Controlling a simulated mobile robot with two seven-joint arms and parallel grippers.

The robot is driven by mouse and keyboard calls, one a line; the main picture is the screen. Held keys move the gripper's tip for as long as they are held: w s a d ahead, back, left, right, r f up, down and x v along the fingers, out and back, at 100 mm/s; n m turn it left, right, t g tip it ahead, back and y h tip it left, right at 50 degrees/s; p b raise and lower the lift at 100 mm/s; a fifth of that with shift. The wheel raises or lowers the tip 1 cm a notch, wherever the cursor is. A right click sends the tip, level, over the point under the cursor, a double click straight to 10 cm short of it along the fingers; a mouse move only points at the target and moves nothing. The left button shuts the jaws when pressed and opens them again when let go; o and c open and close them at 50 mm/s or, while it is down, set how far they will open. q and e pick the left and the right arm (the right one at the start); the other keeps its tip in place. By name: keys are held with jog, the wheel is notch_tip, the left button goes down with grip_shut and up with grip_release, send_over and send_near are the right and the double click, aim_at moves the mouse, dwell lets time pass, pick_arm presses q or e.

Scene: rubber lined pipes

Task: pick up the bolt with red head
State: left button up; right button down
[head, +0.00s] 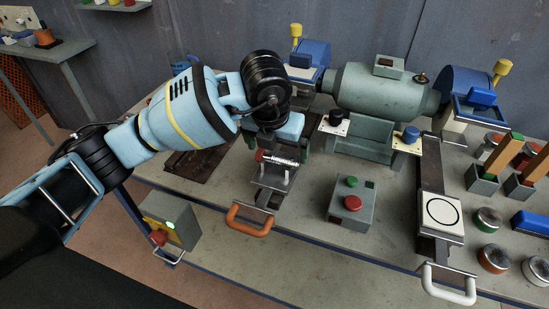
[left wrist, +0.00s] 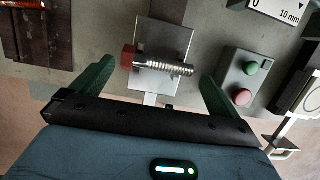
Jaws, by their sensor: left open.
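The bolt with the red head (head: 281,160) lies on its side on a small metal plate (head: 272,178). Its red head points left and its threaded metal shank points right. In the left wrist view the bolt (left wrist: 160,66) lies across the plate (left wrist: 172,38), between the fingers as seen from the wrist. My left gripper (head: 277,148) is open and empty, just behind the bolt in the head view. Its two dark green fingers show on either side in the left wrist view (left wrist: 156,74), apart from the bolt. My right gripper is not in view.
An orange handle (head: 249,218) sticks out in front of the plate. A button box (head: 352,203) with green and red buttons stands to the right. A grey-green grinder motor (head: 385,92) stands behind. Bare bench top lies between the plate and the button box.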

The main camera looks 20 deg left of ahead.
pick_arm(q)
jog(key=shift+x, duration=1.5)
jog(key=shift+r, duration=0.1)
jog(key=c, duration=0.9)
jog(key=shift+c, duration=0.2)
jog(key=shift+r, duration=0.6)
notch_tip(320, 180, up, 2)
jog(key=shift+r, duration=0.1)
jog(key=s+a+r, duration=0.1)
jog(key=s, duration=1.5)
jog(key=shift+r, duration=0.25)
